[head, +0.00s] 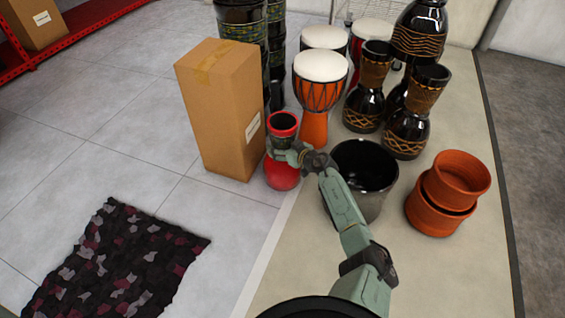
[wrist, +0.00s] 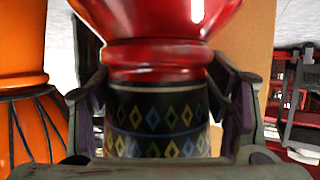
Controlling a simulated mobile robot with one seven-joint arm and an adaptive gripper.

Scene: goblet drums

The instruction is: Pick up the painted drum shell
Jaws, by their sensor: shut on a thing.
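The painted drum shell (head: 283,179) is glossy red, with a narrow waist, a flared top and a rounder lower bowl. It is upright in the head view. In the wrist view its red body (wrist: 155,62) meets a dark waist band with yellow, blue and green diamonds (wrist: 160,121). My gripper (head: 284,154) is shut around this waist, with a finger on each side in the wrist view (wrist: 163,105). I cannot tell whether the shell's base touches the floor.
A tall cardboard box (head: 222,112) stands close behind left. An orange drum (head: 319,88) is behind, a black pot (head: 371,168) right, and terracotta pots (head: 436,205) farther right. Several black drums stand at the back. A dark patterned rug (head: 118,262) lies front left; tiles between are clear.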

